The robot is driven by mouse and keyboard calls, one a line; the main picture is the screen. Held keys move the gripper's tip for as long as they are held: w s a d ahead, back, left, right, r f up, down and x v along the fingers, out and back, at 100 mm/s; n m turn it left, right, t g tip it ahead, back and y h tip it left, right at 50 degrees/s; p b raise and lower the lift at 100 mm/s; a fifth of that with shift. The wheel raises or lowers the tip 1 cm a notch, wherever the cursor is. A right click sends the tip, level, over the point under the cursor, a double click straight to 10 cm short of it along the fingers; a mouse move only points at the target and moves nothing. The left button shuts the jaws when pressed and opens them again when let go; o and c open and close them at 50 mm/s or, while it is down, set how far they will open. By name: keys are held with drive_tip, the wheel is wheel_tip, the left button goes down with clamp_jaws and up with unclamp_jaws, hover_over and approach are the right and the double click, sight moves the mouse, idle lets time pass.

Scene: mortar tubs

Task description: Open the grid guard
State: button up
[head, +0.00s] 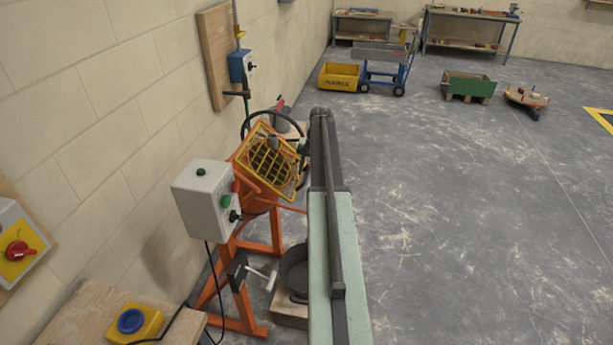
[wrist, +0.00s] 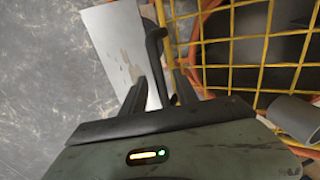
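The yellow grid guard (head: 270,160) lies tilted over the mouth of the orange mixer (head: 262,190), left of my arm in the head view. It looks closed. In the wrist view its yellow bars (wrist: 263,35) fill the right side, over a dark opening. A dark bent handle (wrist: 154,45) stands at the guard's left edge. My gripper (wrist: 158,82) is open, its two dark fingers apart with the handle's lower part in line with the gap between them. I cannot tell whether they touch it. My arm hides part of the guard's right side in the head view.
A grey control box (head: 206,200) stands close left of the mixer. A black tub (head: 294,268) is beneath it. A grey cylinder (wrist: 297,118) is close to my gripper's right. A pale stained panel (wrist: 118,50) is beyond the fingers.

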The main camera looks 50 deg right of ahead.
drive_tip(key=shift+r, duration=0.1)
clamp_jaws()
idle(1.2)
